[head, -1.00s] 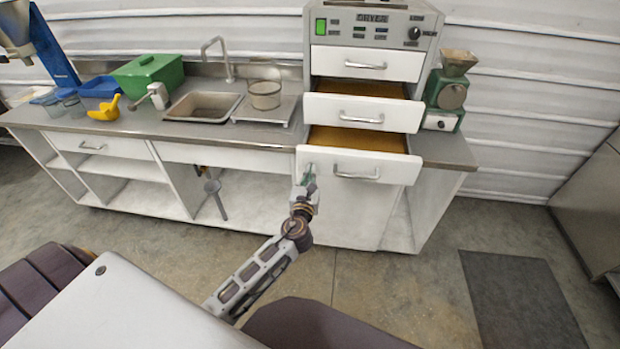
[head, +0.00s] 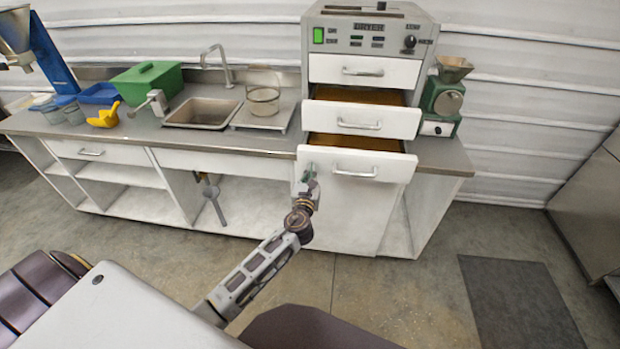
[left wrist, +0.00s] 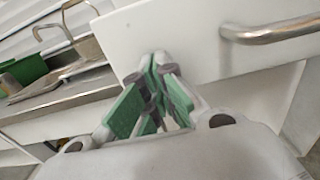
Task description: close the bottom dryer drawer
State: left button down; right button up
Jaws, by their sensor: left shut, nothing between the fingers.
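The dryer (head: 372,38) stands on the counter with three white drawers. The bottom dryer drawer (head: 395,168) is partly pulled out, with a brown-orange bed showing behind its front. Its bar handle (head: 354,172) also shows in the left wrist view (left wrist: 275,32). My left gripper (head: 309,172) is shut and empty, its green-padded fingertips (left wrist: 158,60) at the left part of this drawer's front, left of the handle. They look to be against the panel, but exact contact is hard to tell. My right gripper is out of view.
The middle drawer (head: 395,123) above is also partly open; the top drawer (head: 390,72) is shut. A green grinder (head: 443,98) stands right of the dryer. A sink (head: 203,113), sieve (head: 263,98) and green box (head: 148,80) are to the left.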

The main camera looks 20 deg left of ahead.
pick_arm(q)
send_near(319, 140)
jog(key=b+x, duration=0.1)
jog(key=x, duration=0.1)
jog(key=r+b+x, duration=0.1)
jog(key=x, duration=0.1)
jog(key=b+x, duration=0.1)
jog(key=x, duration=0.1)
jog(key=shift+w+a+r, duration=0.15)
jog(key=shift+w+r, duration=0.15)
jog(key=shift+w, duration=0.05)
jog(key=shift+b+x, duration=0.45)
jog(key=shift+x, duration=0.5)
jog(key=shift+w+b, duration=0.3)
jog(key=shift+w, duration=0.3)
jog(key=shift+w+a+r, duration=0.15)
jog(key=shift+w+a, duration=0.1)
jog(key=shift+w, duration=0.1)
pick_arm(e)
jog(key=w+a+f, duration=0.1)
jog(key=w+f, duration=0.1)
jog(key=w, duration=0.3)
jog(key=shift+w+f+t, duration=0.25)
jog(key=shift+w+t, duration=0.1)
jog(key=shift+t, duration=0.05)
pick_arm(q)
jog(key=shift+s, duration=0.2)
jog(key=shift+v, duration=5.85)
